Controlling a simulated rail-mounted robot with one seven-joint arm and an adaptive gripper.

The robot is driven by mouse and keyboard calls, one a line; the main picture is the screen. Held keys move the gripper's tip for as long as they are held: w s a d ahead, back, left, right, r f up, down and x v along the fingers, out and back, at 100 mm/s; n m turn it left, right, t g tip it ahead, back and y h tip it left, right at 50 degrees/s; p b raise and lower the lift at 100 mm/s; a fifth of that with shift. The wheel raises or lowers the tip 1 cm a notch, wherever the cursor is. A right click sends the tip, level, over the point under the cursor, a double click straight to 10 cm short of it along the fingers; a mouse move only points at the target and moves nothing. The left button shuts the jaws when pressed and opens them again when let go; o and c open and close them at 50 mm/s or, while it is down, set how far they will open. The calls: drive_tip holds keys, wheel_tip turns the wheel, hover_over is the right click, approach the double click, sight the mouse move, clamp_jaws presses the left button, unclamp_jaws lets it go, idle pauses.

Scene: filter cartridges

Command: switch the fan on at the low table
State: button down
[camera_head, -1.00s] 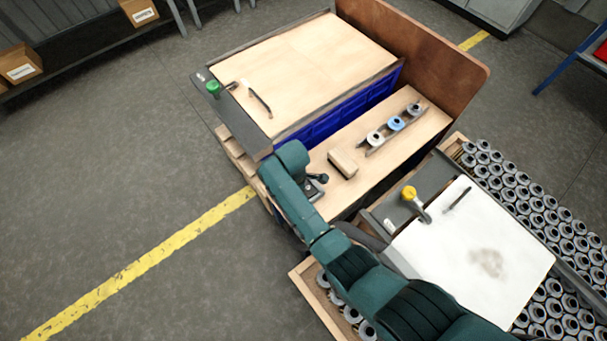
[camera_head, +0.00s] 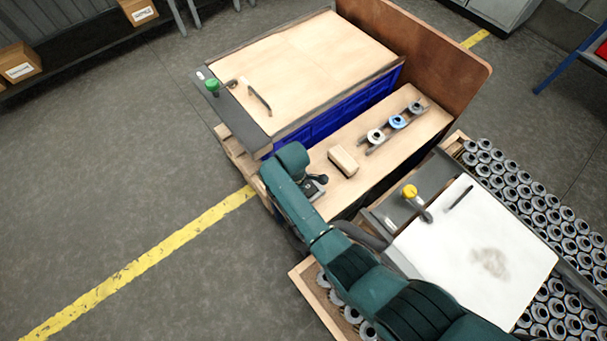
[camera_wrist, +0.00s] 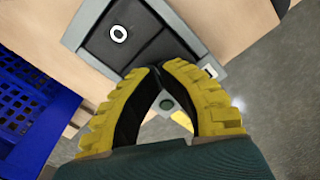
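The low table (camera_head: 385,148) is a pale wooden slab between two larger boxes. Near its left end is a grey switch plate (camera_head: 315,191), partly hidden by my arm in the head view. In the wrist view it is a grey frame with a black rocker switch (camera_wrist: 140,45), marked with a white ring at its upper left end. My gripper (camera_wrist: 159,67) has yellow fingers with black pads. The fingertips meet, holding nothing, over the rocker's lower right part. I cannot tell if they touch it. I cannot identify the fan.
A wooden block (camera_head: 343,160) and a rail with three filter cartridges (camera_head: 397,122) stand on the low table. A wood-topped blue box (camera_head: 345,112) is behind it, a white-topped box (camera_head: 490,235) in front. A green knob (camera_head: 212,86) and yellow knob (camera_head: 410,191) stand on their ends.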

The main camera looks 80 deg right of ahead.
drive_tip(key=shift+f, duration=0.35)
drive_tip(key=shift+r, duration=0.1)
wheel_tip(320, 180, up, 7)
drive_tip(key=p, duration=0.7)
idle(0.5)
